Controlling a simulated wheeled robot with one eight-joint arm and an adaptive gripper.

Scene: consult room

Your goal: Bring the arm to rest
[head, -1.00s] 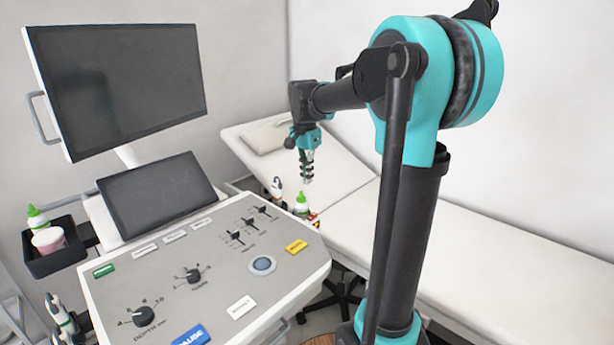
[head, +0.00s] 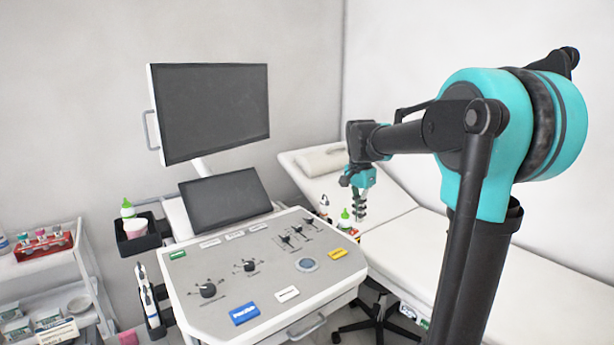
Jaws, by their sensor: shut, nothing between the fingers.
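My gripper (head: 360,208) hangs pointing down at the end of my teal and black arm, right of the console and in front of the exam bed. Its fingers look closed together with nothing between them. The arm reaches out from the right side of the head view with its forearm near level. A green-capped bottle (head: 344,219) stands just left of the fingertips in the picture; I cannot tell the gap in depth.
The ultrasound console (head: 215,290) with a large monitor (head: 212,110) and a smaller screen (head: 226,199) stands at the left and middle. A white exam bed (head: 480,265) lies behind my arm. A shelf cart (head: 40,265) with supplies stands far left. A black stool base (head: 378,322) sits below.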

